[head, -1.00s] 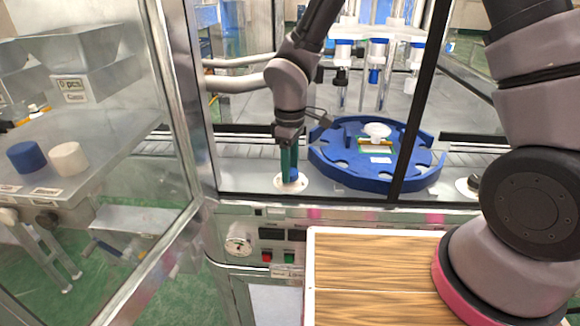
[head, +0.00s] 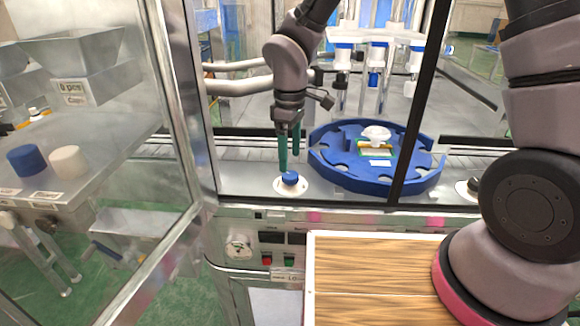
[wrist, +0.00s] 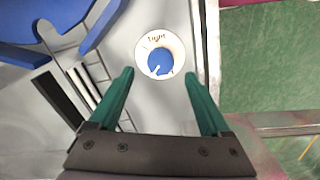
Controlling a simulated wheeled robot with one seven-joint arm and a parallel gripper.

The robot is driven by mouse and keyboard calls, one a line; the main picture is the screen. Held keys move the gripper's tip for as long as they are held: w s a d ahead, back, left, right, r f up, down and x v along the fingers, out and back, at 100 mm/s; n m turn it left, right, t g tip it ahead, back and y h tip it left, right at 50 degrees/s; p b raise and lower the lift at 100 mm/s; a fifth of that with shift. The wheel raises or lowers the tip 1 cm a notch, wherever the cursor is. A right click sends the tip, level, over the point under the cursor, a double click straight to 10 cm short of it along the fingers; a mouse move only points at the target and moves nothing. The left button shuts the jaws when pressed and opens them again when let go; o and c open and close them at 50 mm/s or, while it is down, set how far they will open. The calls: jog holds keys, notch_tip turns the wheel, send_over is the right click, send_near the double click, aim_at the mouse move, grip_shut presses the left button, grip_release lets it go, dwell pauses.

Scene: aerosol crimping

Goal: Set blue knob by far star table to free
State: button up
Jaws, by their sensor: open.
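The blue knob (head: 289,178) sits on a round white dial plate (head: 279,187) on the metal deck, left of the blue star table (head: 335,177). In the wrist view the knob (wrist: 160,60) lies beyond and between my green fingertips, with "Tight" printed on its plate (wrist: 142,45). White marks show at the knob's lower edge; which setting it points to I cannot tell. My gripper (head: 289,150) is open and empty, pointing down just above the knob, apart from it. The star table's edge (wrist: 65,12) shows at the wrist view's upper left.
An open glass door (head: 110,160) with a metal frame stands at left. A dark upright post (head: 415,120) crosses in front of the star table. Filling nozzles hang behind it. A wooden-topped box (head: 375,265) is in front, and another round dial (head: 468,188) lies right of the star table.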

aim_at(290, 174)
notch_tip(290, 174, up, 6)
dwell(1.9)
